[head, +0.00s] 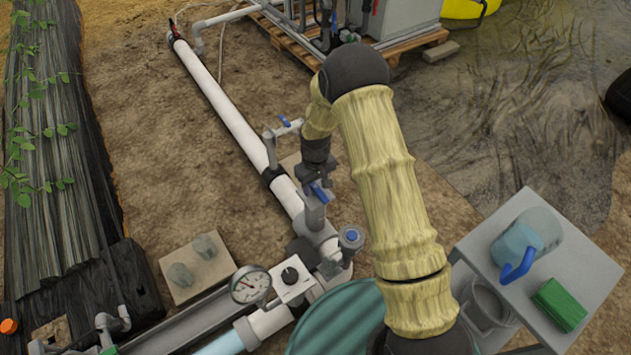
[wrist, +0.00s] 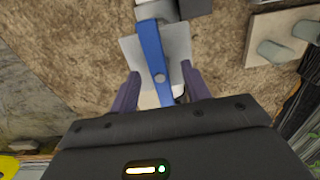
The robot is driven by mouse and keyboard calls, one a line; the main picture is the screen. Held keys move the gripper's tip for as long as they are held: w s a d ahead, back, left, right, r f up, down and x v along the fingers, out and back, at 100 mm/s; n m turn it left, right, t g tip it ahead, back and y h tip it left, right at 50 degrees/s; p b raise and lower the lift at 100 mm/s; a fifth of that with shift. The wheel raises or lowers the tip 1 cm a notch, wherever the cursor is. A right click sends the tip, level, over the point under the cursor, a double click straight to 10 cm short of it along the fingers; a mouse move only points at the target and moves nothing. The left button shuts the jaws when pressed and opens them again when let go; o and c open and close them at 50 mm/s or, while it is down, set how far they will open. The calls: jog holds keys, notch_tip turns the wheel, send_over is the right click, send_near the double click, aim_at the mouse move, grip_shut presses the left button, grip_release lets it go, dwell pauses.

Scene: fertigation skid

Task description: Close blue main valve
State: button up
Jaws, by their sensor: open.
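The blue main valve shows in the head view as a blue lever (head: 320,193) on a grey body (head: 313,215) on the white pipe. In the wrist view the blue lever (wrist: 151,48) runs lengthwise up the picture, with a round bolt in its middle. My gripper (head: 314,180) is over this lever. In the wrist view my gripper (wrist: 160,72) is open, with one purple finger on each side of the lever. Gaps show between the lever and the fingers. The near end of the lever runs down toward my palm, which hides what lies beneath.
A smaller blue-handled valve (head: 285,122) stands just up the pipe. A pressure gauge (head: 250,285) and a blue-capped fitting (head: 351,237) are close by. A grey table (head: 585,275) with a blue jug (head: 525,245) is at right. Bare soil lies left of the pipe.

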jog(key=shift+f+b, duration=0.3)
jog(key=shift+f, duration=0.75)
